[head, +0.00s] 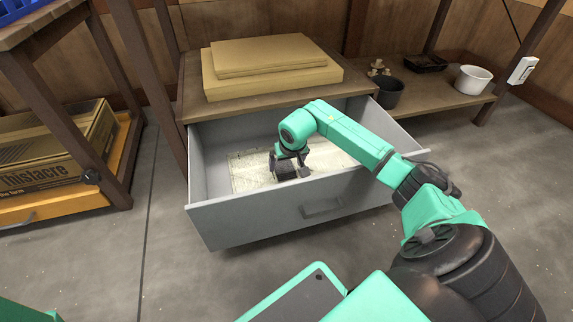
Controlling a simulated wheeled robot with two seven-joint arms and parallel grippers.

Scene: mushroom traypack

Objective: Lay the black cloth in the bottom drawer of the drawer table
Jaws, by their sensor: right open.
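The bottom drawer (250,219) of the drawer table (187,101) is pulled wide open, grey, with a handle on its front. A pale, mottled sheet (245,178) lies on its floor. My right gripper (290,173) reaches down inside the drawer, near its middle, and is open. Dark shapes show at its fingertips; I cannot tell whether any of this is the black cloth or only the fingers. I cannot make out the cloth clearly elsewhere. My left gripper is not in view.
Two flat tan boards (270,72) are stacked on the table top. To the right, a low shelf holds a dark pot (388,93), a white pot (472,79) and a black tray (426,63). A cardboard box (50,160) stands at left. The floor before the drawer is clear.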

